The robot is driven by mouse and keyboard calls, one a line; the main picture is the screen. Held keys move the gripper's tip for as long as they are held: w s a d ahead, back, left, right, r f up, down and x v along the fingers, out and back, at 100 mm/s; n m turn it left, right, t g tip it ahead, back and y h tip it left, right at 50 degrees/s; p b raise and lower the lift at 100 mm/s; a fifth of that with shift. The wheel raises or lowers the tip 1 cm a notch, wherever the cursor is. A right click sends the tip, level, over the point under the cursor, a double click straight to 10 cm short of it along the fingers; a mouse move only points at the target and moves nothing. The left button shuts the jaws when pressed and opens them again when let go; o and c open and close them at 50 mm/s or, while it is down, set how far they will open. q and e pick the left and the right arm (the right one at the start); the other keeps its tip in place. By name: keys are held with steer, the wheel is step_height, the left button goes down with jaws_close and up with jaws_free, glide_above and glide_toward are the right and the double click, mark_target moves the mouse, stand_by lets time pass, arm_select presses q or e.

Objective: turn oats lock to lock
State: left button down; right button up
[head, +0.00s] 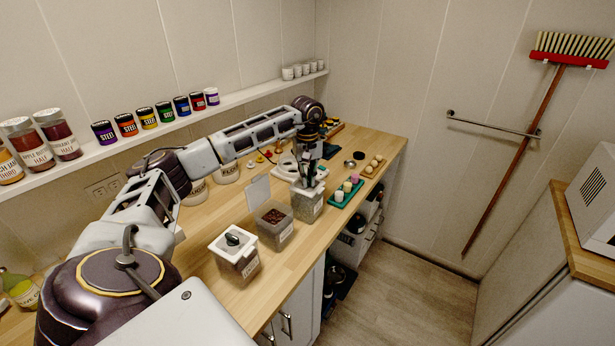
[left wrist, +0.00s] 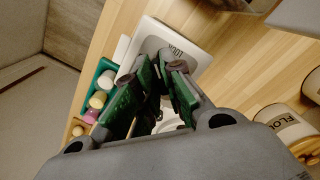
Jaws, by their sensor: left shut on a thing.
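A clear container (head: 307,204) with a white lid stands at the far end of a row of containers on the wooden counter; I take it for the oats, though its label is too small to read. My left gripper (head: 307,184) points down onto its lid, and its fingers are shut on the knob there. The fingers hide the knob and its angle. In the left wrist view the white lid (left wrist: 154,38) carries the word LOCK beyond the green-padded fingers (left wrist: 166,72). My right gripper is not in view.
Nearer stand an open container (head: 273,228) with brown contents and a white-lidded one (head: 236,256) with a black knob. A green tray (head: 346,192) with small cups sits right of the held container. FLOUR jars (head: 228,173) stand behind. A shelf (head: 150,131) of spice jars runs along the wall.

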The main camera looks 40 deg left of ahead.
arm_select(q)
steer(key=m, duration=0.4)
steer(key=shift+m, duration=0.3)
steer(key=shift+s+a+m, duration=0.1)
steer(key=shift+a+m, duration=0.05)
steer(key=shift+m, duration=2.05)
steer(key=c, duration=1.5)
jaws_free()
steer(key=shift+r, duration=0.1)
steer(key=shift+r, duration=5.9)
steer(key=shift+f, duration=0.1)
